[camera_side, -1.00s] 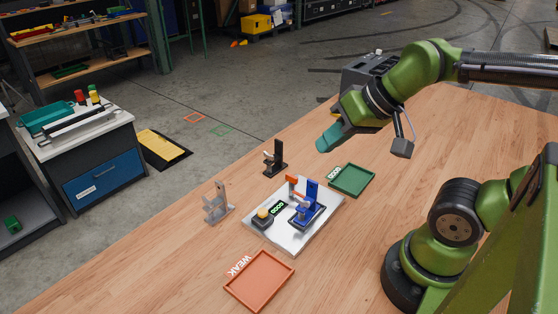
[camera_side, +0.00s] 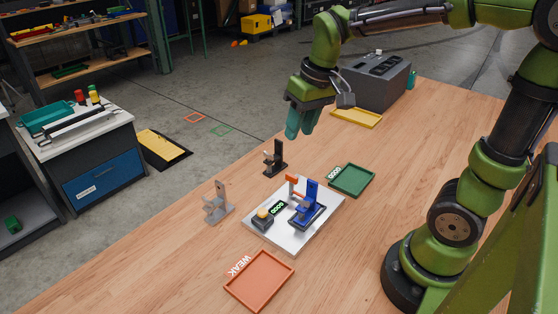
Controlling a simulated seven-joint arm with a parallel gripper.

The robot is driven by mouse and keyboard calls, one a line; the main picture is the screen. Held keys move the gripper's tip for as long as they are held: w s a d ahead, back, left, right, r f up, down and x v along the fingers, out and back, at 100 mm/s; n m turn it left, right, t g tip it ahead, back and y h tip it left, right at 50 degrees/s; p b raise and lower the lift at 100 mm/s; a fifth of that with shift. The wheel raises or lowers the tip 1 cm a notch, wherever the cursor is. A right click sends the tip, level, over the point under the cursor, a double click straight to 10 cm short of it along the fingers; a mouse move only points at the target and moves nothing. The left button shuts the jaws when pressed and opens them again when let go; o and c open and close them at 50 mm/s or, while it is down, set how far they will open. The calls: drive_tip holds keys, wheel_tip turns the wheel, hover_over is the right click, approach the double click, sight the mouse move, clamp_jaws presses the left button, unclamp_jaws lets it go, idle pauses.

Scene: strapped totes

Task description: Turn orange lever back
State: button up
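The orange lever (camera_side: 296,186) belongs to the small blue fixture (camera_side: 308,206) on a light grey plate (camera_side: 292,241) on the wooden table. Its orange top piece sits at the left of the upright blue part. My gripper (camera_side: 300,136) has teal fingers pointing down. It hangs in the air above and behind the plate, apart from the lever. The fingers appear close together, and the gap between them is too small to read. No object shows in them.
Black (camera_side: 275,160) and grey (camera_side: 216,204) stands are nearby. A green tray (camera_side: 352,179), orange WEAK tray (camera_side: 259,281), yellow tray (camera_side: 357,117) and grey box (camera_side: 378,82) are around. The front left table is clear.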

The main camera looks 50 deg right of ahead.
sight(291, 175)
drive_tip(key=w+d+n+g, duration=0.3)
drive_tip(key=w, duration=0.1)
drive_tip(key=shift+h, duration=0.4)
wheel_tip(291, 175, down, 16)
drive_tip(key=shift+a+f, duration=0.1)
drive_tip(key=shift+c, duration=0.4)
clamp_jaws()
idle(0.9)
